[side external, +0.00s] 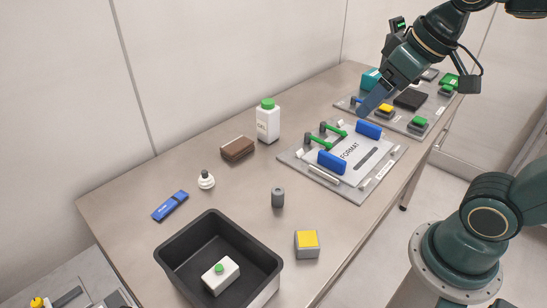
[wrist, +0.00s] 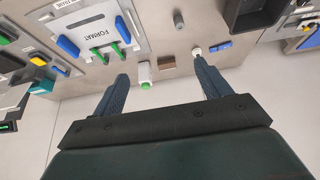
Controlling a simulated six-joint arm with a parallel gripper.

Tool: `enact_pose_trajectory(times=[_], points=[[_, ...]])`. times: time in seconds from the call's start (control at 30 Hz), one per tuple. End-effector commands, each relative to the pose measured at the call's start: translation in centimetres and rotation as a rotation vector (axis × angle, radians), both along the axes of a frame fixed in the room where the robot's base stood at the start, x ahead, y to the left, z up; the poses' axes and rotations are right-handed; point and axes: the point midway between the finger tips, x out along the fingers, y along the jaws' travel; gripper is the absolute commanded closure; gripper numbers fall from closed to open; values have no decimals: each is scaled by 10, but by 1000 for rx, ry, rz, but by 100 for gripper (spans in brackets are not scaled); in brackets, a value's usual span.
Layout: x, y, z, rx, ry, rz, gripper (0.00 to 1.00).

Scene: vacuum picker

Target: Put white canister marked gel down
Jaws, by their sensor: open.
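The white canister marked gel (side external: 268,125), with a green cap, stands upright on the table near the back wall. It also shows in the wrist view (wrist: 143,70), small and apart from the fingers. My gripper (side external: 364,110) is up at the right, over the far fixture boards and well to the right of the canister. In the wrist view its two fingers (wrist: 161,69) are spread with nothing held between them.
A brown block (side external: 238,149) and a white knobbed piece (side external: 206,180) stand left of the canister. The FORMAT board (side external: 378,178) with blue blocks and green handles lies to its right. Bare table surrounds the canister's front.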

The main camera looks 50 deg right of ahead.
Motion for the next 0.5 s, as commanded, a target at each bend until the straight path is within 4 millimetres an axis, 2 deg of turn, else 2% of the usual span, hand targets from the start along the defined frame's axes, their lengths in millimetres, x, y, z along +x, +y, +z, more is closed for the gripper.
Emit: enact_pose_trajectory(times=[0.1, 0.2, 0.33, 0.5], points=[[-25, 3, -11, 2, -15, 3, 24], [-39, 4, -19, 4, -21, 2, 24], [-48, 5, -25, 6, -25, 2, 24], [-51, 5, -27, 6, -25, 1, 24]])
